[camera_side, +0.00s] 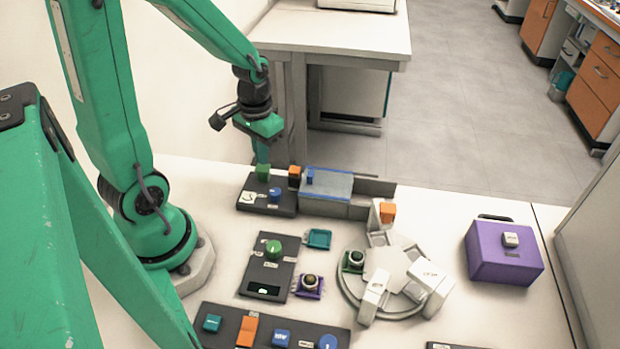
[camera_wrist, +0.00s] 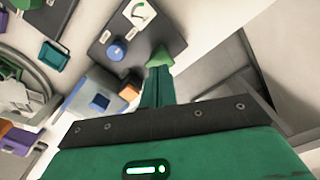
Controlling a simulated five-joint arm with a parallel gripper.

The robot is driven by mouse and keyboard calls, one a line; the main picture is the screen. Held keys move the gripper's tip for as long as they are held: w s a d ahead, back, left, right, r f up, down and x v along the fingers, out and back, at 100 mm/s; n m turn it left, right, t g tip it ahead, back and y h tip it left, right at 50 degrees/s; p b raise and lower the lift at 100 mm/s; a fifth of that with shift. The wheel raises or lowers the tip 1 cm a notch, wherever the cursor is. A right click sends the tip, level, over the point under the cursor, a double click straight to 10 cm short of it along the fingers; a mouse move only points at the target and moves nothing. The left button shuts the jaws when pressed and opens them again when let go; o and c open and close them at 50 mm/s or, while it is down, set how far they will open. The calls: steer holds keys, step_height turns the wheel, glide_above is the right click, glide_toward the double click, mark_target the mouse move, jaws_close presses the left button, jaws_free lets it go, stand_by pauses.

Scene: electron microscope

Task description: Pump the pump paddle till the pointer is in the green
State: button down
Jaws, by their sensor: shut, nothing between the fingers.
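The green pump paddle (camera_side: 263,172) is at the back of a dark panel (camera_side: 285,208); it also shows in the wrist view (camera_wrist: 160,57). My gripper (camera_side: 262,160) is shut and empty, pointing down, with its tips right at the top of the paddle. In the wrist view the tips (camera_wrist: 157,70) overlap the paddle; I cannot tell whether they touch. A white gauge (camera_side: 247,197) is on the same panel. In the wrist view the gauge (camera_wrist: 138,12) shows a green arc, cut by the top edge; the pointer is too small to read.
A blue knob (camera_side: 275,194) is beside the gauge. An orange block (camera_side: 295,177) and a grey-blue box (camera_side: 327,190) are just right of the panel. A round carousel (camera_side: 352,300) and a purple box (camera_side: 503,262) stand farther right. Another panel with a green knob (camera_side: 274,248) is in front.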

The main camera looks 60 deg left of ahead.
steer(key=shift+f, duration=1.3)
stand_by(1.2)
steer(key=shift+r, duration=0.1)
stand_by(0.4)
steer(key=shift+r, duration=3.4)
steer(key=s+d+r+m+t, duration=0.3)
steer(key=d+r+t, duration=0.2)
steer(key=d+r, duration=0.3)
step_height(320, 180, up, 5)
steer(key=shift+s+d+f+t, duration=0.15)
steer(key=shift+s+d+t, duration=0.15)
steer(key=shift+s+d, duration=0.1)
steer(key=shift+w+a+f, duration=0.1)
steer(key=shift+a, duration=0.05)
